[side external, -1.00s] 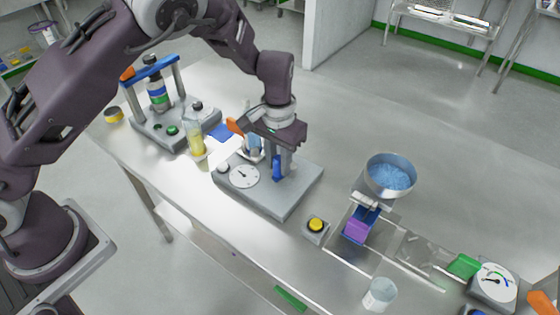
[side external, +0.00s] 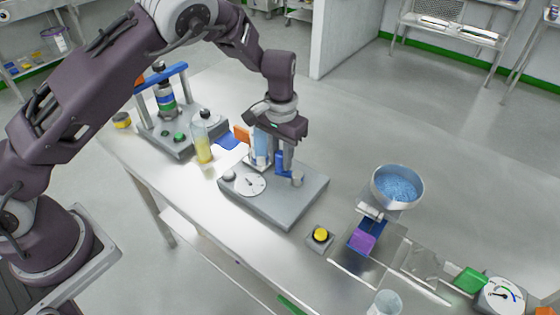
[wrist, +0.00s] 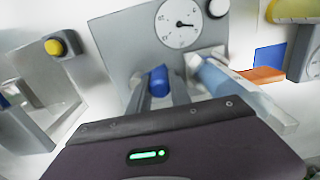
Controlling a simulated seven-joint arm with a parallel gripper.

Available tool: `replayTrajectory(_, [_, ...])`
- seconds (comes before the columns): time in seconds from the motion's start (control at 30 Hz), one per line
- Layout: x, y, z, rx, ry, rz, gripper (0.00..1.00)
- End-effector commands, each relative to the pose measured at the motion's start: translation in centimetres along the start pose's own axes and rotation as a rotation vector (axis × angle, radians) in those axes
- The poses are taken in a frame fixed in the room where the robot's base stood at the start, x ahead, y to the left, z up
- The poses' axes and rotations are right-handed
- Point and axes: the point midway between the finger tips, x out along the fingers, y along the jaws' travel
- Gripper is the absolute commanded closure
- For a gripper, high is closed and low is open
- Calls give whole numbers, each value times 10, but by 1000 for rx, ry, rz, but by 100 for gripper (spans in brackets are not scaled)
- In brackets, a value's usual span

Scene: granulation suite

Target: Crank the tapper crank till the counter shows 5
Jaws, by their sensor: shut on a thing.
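The tapper is a grey base plate (side external: 290,205) with a round white dial (side external: 250,184) on its left part; the dial's black pointer is too small to read surely here. The dial also shows at the top of the wrist view (wrist: 178,25), its pointer aimed right. My gripper (wrist: 160,88) is shut on the blue crank knob (wrist: 158,80), one finger on each side. In the side view the blue knob (side external: 280,164) shows beneath my gripper. A clear cylinder with pale blue contents (side external: 261,150) stands just left of my gripper. The crank arm is largely hidden.
A yellow button box (side external: 320,236) and a steel bowl of blue granules (side external: 397,188) stand to the right. A bottle with yellow contents (side external: 202,142) and a blue-handled stand (side external: 160,77) are to the left. The bench behind the tapper is clear.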

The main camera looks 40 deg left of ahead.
Motion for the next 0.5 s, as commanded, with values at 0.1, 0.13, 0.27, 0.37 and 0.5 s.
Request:
replayTrajectory(0.1, [-1, 1, 0, 2, 1, 3, 100])
replayTrajectory(0.13, [-1, 2, 0, 2, 1, 3, 100])
replayTrajectory(0.27, [0, 2, -1, 2, 0, 3, 100])
replayTrajectory(0.37, [-1, 2, -10, 3, 2, 3, 100])
replayTrajectory(0.5, [-1, 2, -21, 3, 2, 5, 100])
